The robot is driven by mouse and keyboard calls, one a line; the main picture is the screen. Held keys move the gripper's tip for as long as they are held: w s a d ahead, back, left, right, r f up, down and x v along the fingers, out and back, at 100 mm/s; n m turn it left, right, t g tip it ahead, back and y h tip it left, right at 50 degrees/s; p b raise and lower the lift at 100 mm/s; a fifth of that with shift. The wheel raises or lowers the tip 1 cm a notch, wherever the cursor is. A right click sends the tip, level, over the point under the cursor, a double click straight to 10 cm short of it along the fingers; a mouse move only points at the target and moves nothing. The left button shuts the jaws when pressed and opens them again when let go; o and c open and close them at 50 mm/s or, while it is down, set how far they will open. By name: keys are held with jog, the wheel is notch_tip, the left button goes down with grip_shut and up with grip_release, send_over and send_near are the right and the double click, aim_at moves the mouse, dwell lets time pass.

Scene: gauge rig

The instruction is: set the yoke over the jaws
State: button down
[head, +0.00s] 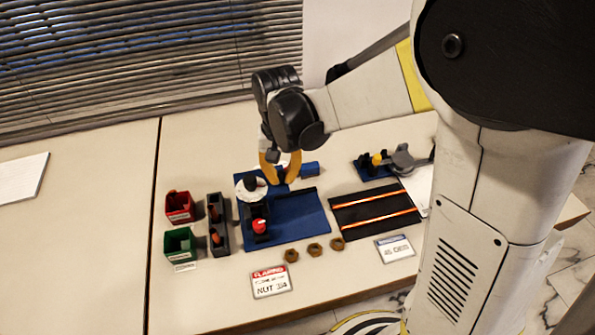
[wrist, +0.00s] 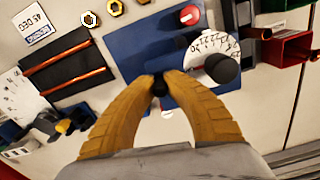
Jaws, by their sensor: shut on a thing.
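My gripper (head: 279,168) is over the back of a blue base plate (head: 308,214). In the wrist view its yellow fingers (wrist: 160,82) are shut on a small black knob (wrist: 160,88). The part under the knob is mostly hidden, so I cannot tell whether it is the yoke or how it sits on the jaws. A dark blue block (wrist: 168,58) lies just beyond the fingertips.
A red bin (head: 179,205), a green bin (head: 179,240) and a grey rack (head: 218,226) stand left. Three brass nuts (head: 315,249) lie in front. Right are a black mat (head: 372,225) with two copper rods and a grey-and-yellow tool (head: 403,160) on a blue base.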

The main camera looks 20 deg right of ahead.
jog(key=shift+a, duration=0.15)
jog(key=c, duration=1.4)
grip_release()
jog(key=shift+a, duration=0.2)
jog(key=shift+d, duration=0.1)
notch_tip(320, 180, up, 12)
jog(key=shift+r, duration=0.1)
jog(key=shift+d, duration=0.1)
jog(key=s+d+t, duration=0.2)
jog(key=s+d, duration=0.1)
jog(key=s, duration=0.1)
jog(key=s+d+n+t, duration=0.1)
jog(key=s+d+t, duration=0.1)
jog(key=s+d, duration=0.1)
jog(key=s+d+t, duration=0.3)
jog(key=s+d, duration=0.1)
jog(key=s, duration=0.1)
jog(key=shift+s+n, duration=0.3)
jog(key=shift+n, duration=0.1)
